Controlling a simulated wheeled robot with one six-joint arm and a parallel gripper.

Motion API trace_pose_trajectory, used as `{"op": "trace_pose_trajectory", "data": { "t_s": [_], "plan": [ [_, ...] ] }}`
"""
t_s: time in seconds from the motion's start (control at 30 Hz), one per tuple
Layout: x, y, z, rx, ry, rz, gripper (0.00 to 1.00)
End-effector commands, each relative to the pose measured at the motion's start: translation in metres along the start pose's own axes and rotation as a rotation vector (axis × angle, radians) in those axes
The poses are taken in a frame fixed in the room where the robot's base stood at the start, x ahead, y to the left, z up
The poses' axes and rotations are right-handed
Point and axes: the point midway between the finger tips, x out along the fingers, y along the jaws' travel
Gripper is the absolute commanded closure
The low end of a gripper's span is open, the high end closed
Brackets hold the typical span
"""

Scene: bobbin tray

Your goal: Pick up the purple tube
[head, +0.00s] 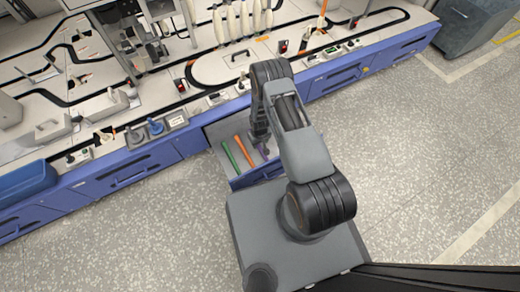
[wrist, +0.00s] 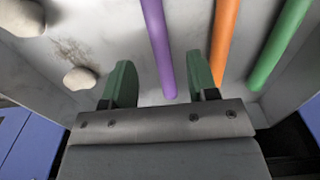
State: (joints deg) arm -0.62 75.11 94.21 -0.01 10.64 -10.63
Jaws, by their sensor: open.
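The purple tube (wrist: 157,45) lies in the open drawer, and in the wrist view its near end falls between my two green fingertips. In the head view a small part of the purple tube (head: 263,150) shows beside my arm. My gripper (wrist: 160,82) is open and empty, over the drawer. The tube is nearer the right finger than the left one. I cannot tell how far the fingertips are above the tube. In the head view my arm hides most of the gripper.
An orange tube (wrist: 226,35) and a green tube (wrist: 281,42) lie to the right of the purple one in the wrist view. Two pale rounded objects (wrist: 80,78) are at the left. The drawer (head: 213,134) has grey walls and a blue front, below a crowded worktop.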

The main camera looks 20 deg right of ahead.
Motion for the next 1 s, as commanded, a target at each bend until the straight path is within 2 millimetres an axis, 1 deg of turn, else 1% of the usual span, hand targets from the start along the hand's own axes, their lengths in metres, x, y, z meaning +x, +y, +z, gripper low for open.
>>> {"op": "trace_pose_trajectory", "data": {
  "t_s": [0.17, 0.5, 0.6, 0.77, 0.87, 1.0],
  "plan": [
    [0.008, 0.000, 0.000, 0.000, 0.000, 0.000, 0.46],
    [0.051, 0.001, 0.001, 0.000, -0.001, 0.000, 0.46],
    [0.054, 0.001, 0.001, 0.000, -0.001, 0.000, 0.46],
    [0.053, 0.001, 0.001, 0.000, 0.000, 0.000, 0.46],
    [0.053, 0.001, 0.001, 0.000, -0.001, 0.000, 0.54],
    [0.053, 0.001, 0.001, 0.000, -0.001, 0.000, 0.67]
  ]
}}
